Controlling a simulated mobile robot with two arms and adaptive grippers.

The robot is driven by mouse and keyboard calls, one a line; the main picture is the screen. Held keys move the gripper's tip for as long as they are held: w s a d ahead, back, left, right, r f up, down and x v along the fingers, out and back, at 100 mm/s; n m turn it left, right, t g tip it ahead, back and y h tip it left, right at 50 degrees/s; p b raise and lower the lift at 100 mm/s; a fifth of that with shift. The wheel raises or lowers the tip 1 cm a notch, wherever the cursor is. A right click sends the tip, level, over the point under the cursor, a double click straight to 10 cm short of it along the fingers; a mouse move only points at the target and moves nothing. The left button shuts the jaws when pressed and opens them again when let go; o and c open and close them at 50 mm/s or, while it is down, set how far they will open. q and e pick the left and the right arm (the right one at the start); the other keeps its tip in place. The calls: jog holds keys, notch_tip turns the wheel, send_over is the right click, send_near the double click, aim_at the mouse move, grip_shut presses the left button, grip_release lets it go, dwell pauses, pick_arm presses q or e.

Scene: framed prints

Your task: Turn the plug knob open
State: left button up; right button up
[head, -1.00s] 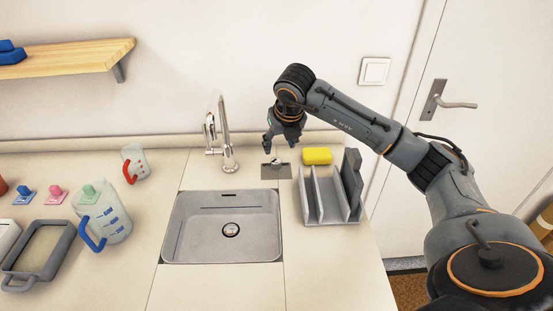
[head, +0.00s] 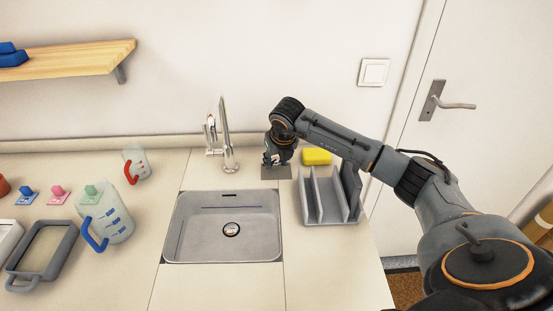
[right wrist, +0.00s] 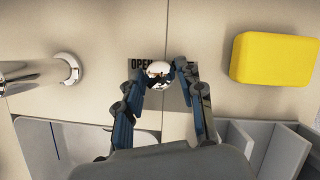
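The plug knob (right wrist: 158,73) is a small shiny metal ball on a grey plate beside the sink. The plate (head: 276,174) shows in the head view, but the gripper largely hides the knob there. In the right wrist view the word OPEN is printed at the plate's left. My right gripper (right wrist: 160,70) is open, pointing down, with one blue-grey fingertip on each side of the knob. The right fingertip looks very close to the knob; I cannot tell whether either touches it. In the head view the right gripper (head: 275,160) is low over the plate. My left gripper is not in view.
The faucet (head: 226,140) stands left of the plate, and the sink (head: 200,248) lies in front. A yellow sponge (head: 317,156) and a grey rack (head: 330,216) are close on the right. A measuring jug (head: 116,222) stands farther left.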

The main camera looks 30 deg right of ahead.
grip_shut()
jog(key=n+y+b, duration=0.1)
jog(key=n+b, duration=0.1)
jog(key=n, duration=0.1)
jog(key=shift+d+f+b, duration=0.15)
jog(key=shift+b, duration=0.15)
jog(key=n+y+b, duration=0.1)
jog(key=n, duration=0.2)
jog(key=shift+d+n+y+b, duration=0.1)
jog(key=shift+n+y+b, duration=0.2)
jog(key=shift+n, duration=0.1)
jog(key=n+y, duration=0.1)
jog(key=n, duration=0.1)
jog(key=n+g+b, duration=0.1)
jog(key=n, duration=0.2)
jog(key=shift+w+d+y, duration=0.1)
jog(key=shift+y, duration=0.3)
jog(key=n+g, duration=0.1)
jog(key=n, duration=0.2)
jog(key=n+g+y+b, duration=0.1)
jog(key=n, duration=0.2)
jog(key=shift+w+r+b, duration=0.1)
jog(key=shift+r+b, duration=0.1)
jog(key=shift+b, duration=0.1)
